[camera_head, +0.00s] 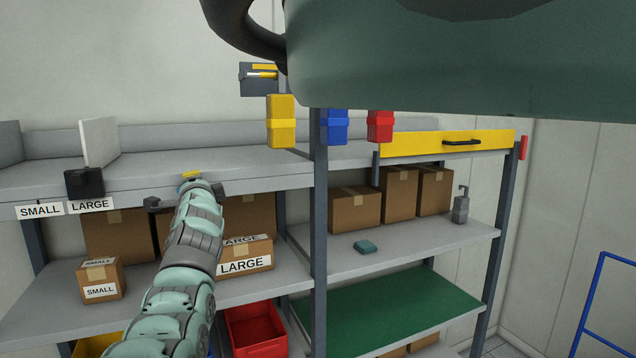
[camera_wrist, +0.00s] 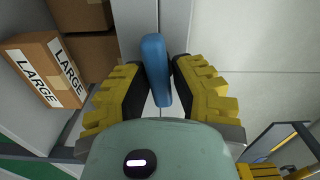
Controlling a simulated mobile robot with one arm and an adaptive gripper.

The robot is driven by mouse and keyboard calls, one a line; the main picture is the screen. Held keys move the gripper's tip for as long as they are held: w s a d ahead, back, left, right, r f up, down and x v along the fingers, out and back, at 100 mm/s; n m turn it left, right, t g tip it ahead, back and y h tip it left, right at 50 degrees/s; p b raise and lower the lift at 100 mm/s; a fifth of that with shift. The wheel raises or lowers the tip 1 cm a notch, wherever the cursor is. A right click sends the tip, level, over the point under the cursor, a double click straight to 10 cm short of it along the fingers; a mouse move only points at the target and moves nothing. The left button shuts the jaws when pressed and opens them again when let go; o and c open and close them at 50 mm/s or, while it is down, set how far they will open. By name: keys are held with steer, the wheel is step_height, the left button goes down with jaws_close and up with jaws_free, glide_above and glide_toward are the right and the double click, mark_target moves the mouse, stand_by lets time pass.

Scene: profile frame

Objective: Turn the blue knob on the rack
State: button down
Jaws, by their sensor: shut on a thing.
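The blue knob (camera_wrist: 155,72) shows in the wrist view as a long, rounded blue bar, slightly tilted, between the two black and yellow fingers. My gripper (camera_wrist: 158,68) is shut on it, with one finger on each side. In the head view my gripper (camera_head: 191,177) is at the end of my arm, near the front edge of the left rack's upper shelf (camera_head: 240,178). The knob itself is hidden there.
Cartons labelled LARGE (camera_head: 245,258) and SMALL (camera_head: 100,279) stand on the shelf below. Yellow (camera_head: 281,121), blue (camera_head: 336,127) and red (camera_head: 380,127) blocks hang near the middle post (camera_head: 318,210). A red bin (camera_head: 256,331) is low down.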

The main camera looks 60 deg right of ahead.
steer(key=shift+f+m, duration=0.15)
steer(key=shift+m, duration=0.65)
steer(key=c, duration=0.9)
jaws_free()
steer(key=v, duration=1.2)
steer(key=shift+s+d+p, duration=0.2)
steer(key=shift+p, duration=0.1)
